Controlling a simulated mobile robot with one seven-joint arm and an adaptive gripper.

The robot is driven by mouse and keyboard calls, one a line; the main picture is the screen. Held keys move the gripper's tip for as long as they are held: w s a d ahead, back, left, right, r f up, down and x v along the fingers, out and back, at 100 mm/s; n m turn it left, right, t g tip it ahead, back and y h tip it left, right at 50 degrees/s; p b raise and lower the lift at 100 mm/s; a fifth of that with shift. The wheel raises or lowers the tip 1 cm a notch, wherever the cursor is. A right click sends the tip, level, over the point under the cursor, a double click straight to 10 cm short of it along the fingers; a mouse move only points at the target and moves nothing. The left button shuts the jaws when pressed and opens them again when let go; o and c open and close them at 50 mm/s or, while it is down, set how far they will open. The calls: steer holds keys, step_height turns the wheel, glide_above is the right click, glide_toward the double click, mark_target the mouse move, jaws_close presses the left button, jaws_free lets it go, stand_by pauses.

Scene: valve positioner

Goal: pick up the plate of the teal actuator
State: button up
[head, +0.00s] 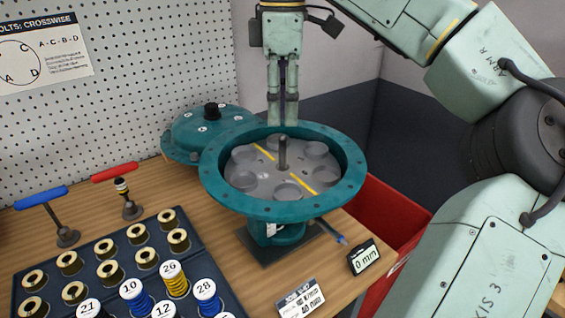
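The teal actuator (212,178) stands open on the bench, a round bowl with a bolt-holed rim. Its grey plate (265,178) lies inside, with several round raised seats and a yellow line across it. A dark stem (282,152) stands up at its middle. My gripper (283,124) points down at the far rim of the bowl, its tips overlapping the rim in the picture. It does not appear to hold the plate. The fingers look close together with a dark strip between them; whether they are parted or shut is unclear.
A teal domed cover (185,135) lies behind left. A dark tray (218,262) with brass cups and numbered springs is at front left. Blue (42,196) and red (115,172) T-handled tools stand left. A 0 mm display (364,257) and a red bin (385,215) are right.

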steer(key=b, duration=0.2)
glide_above(282, 167)
step_height(282, 167, down, 4)
steer(key=shift+w+d+f, duration=0.1)
steer(key=shift+w, duration=0.05)
steer(key=shift+w+f+p, duration=0.15)
steer(key=shift+f+p, duration=0.5)
steer(key=shift+f, duration=2.2)
jaws_close()
